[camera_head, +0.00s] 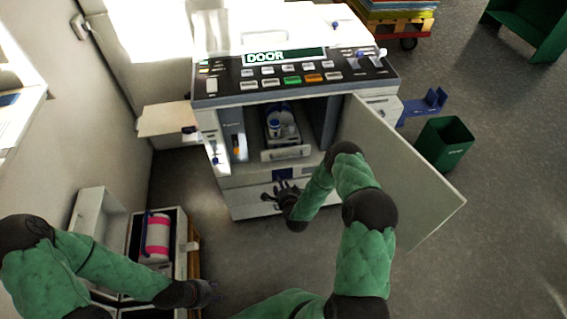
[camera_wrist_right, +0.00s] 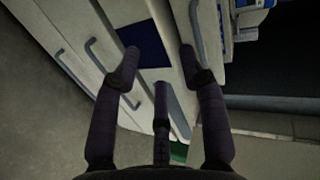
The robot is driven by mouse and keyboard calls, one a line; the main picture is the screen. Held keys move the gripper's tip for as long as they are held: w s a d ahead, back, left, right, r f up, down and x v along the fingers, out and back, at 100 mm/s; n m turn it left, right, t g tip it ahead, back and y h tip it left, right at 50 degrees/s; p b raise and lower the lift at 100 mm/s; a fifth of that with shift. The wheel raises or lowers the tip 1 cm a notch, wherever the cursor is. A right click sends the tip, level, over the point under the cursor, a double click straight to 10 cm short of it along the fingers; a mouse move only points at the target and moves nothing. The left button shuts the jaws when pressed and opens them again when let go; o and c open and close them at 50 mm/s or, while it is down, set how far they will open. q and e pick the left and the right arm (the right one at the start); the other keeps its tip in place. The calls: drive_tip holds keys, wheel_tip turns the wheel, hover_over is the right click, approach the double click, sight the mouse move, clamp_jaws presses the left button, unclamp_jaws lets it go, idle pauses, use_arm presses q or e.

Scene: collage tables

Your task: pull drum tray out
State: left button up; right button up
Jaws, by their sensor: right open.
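The drum tray (camera_head: 285,154) sits inside the open front compartment of the machine, its pale front with a bar handle facing out. A blue-and-white unit (camera_head: 277,126) shows behind that front. My right gripper (camera_head: 284,192) is open and empty, just in front of and below the tray front. In the right wrist view its spread fingers (camera_wrist_right: 160,66) face the machine's pale fronts, apart from the handle (camera_wrist_right: 197,32) at upper right. My left gripper (camera_head: 206,292) is low at the left, beside the box with the pink roll, far from the tray; its fingers are too dark to read.
The machine door (camera_head: 405,175) stands open to the right, close to my right arm. A display reading DOOR (camera_head: 285,57) is on top. An open box holding a pink-and-white roll (camera_head: 157,236) stands lower left. A green bin (camera_head: 443,143) is at right. A side shelf (camera_head: 166,119) juts left.

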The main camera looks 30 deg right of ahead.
drive_tip(key=w+d+r+m+t+h, duration=0.1)
drive_tip(key=d+m+t+h, duration=0.1)
drive_tip(key=d+m, duration=0.15)
drive_tip(key=b, duration=0.4)
approach(282, 155)
drive_tip(key=shift+n, duration=0.35)
drive_tip(key=x, duration=0.5)
drive_tip(key=shift+w+f, duration=0.15)
drive_tip(key=shift+w+d, duration=0.15)
drive_tip(key=shift+w, duration=0.2)
clamp_jaws()
